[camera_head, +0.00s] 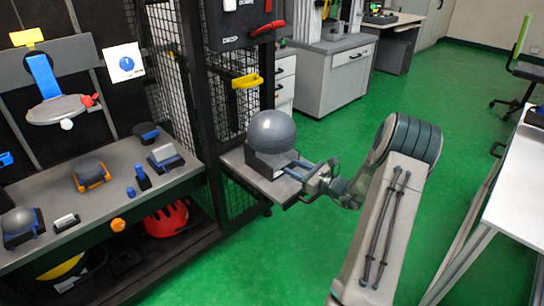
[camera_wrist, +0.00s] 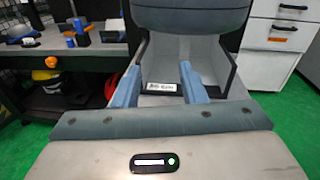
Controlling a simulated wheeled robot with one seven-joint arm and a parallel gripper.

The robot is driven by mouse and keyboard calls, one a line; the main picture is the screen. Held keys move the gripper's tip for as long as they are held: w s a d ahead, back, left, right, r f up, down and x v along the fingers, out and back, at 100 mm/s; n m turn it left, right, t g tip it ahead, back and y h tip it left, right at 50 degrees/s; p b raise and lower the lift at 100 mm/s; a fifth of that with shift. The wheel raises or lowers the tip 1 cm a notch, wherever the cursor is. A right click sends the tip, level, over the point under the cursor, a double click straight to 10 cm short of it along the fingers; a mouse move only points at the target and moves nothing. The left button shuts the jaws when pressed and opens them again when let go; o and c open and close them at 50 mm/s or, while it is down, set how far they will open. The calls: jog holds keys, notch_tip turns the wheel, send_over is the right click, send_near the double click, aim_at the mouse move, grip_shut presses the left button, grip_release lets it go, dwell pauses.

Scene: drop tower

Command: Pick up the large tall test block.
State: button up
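A large grey round-topped block (camera_head: 271,131), which looks like the large test block, rests in a dark cradle (camera_head: 272,163) on a small grey shelf beside the mesh cage. In the wrist view its rounded lower part (camera_wrist: 192,18) fills the top, ahead of and above my fingers. My gripper (camera_head: 298,171) reaches in from the right at the cradle's front. In the wrist view the two blue fingers of my gripper (camera_wrist: 160,72) are apart, with a white label (camera_wrist: 162,87) seen between them. Whether the fingertips touch the cradle I cannot tell.
A workbench (camera_head: 180,180) at left holds smaller grey blocks, an orange cradle (camera_head: 91,176) and small blue parts. A red helmet (camera_head: 166,219) lies below it. A black cage post (camera_head: 203,110) stands close left of the shelf. A white table (camera_head: 515,200) is at right; green floor between is free.

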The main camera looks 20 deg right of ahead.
aim_at(276, 156)
jog(key=d+f+m, duration=0.1)
jog(key=d+f+t+h, duration=0.1)
jog(key=d, duration=0.1)
jog(key=shift+w+f+m, duration=0.1)
jog(key=shift+f+m, duration=0.1)
jog(key=shift+m, duration=0.2)
jog(key=b+x, duration=0.1)
jog(key=x, duration=0.2)
jog(key=b+x, duration=0.1)
jog(key=x, duration=0.3)
jog(key=shift+w+d, duration=0.15)
jog(key=shift+d, duration=0.05)
jog(key=shift+b+x, duration=1.05)
jog(key=shift+x, duration=2.15)
grip_shut()
jog(key=shift+r, duration=0.25)
